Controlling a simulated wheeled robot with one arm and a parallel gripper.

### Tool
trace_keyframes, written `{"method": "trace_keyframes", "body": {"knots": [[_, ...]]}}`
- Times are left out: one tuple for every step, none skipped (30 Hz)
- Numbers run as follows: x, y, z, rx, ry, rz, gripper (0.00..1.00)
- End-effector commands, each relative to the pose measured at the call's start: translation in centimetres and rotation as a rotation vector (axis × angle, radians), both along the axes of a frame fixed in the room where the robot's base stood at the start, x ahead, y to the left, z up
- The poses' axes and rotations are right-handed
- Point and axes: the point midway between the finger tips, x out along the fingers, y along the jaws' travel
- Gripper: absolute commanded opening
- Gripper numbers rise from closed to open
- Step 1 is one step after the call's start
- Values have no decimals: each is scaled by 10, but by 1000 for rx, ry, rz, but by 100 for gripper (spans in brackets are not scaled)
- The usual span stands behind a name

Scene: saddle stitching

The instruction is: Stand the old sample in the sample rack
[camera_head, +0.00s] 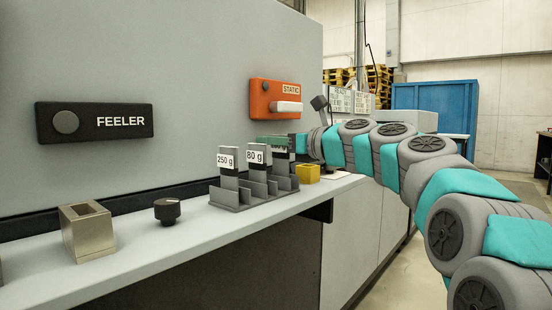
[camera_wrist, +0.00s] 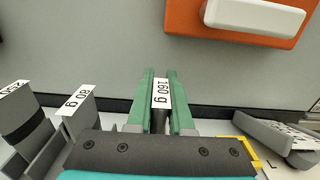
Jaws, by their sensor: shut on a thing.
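My gripper (camera_wrist: 160,76) has green fingers shut on a thin sample labelled 160 g (camera_wrist: 161,94), which is upright between them. In the head view the green fingers (camera_head: 272,142) show at the right end of the grey sample rack (camera_head: 240,207). The held sample is at or just above the rack's right slot; whether it touches the bottom is hidden. The 250 g sample (camera_head: 227,161) and the 80 g sample (camera_head: 256,157) stand in the other slots to its left. No label names an old sample.
A black knob (camera_head: 167,210) and a metal holder (camera_head: 87,231) stand left on the narrow shelf (camera_head: 140,262). The orange STATIC box (camera_head: 276,99) and FEELER panel (camera_head: 95,121) are on the wall behind.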

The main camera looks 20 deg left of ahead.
Motion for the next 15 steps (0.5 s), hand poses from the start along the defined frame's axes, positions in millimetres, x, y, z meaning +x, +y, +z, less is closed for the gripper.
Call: {"method": "trace_keyframes", "body": {"knots": [[2,4,-13,0,-1,1,0],[3,6,-15,0,-1,2,0],[3,8,-16,1,-1,2,0],[3,9,-15,0,-2,3,0],[3,9,-14,0,-2,3,0],[3,9,-13,0,-2,3,0],[3,9,-12,1,-1,3,0],[3,9,-12,1,-1,3,0],[3,9,-12,1,-1,3,0],[3,9,-12,1,-1,3,0],[3,9,-12,1,-1,3,0],[3,9,-13,1,-1,3,0],[3,9,-14,1,0,3,0],[3,9,-15,1,0,3,0],[3,8,-14,1,0,2,23]]}}
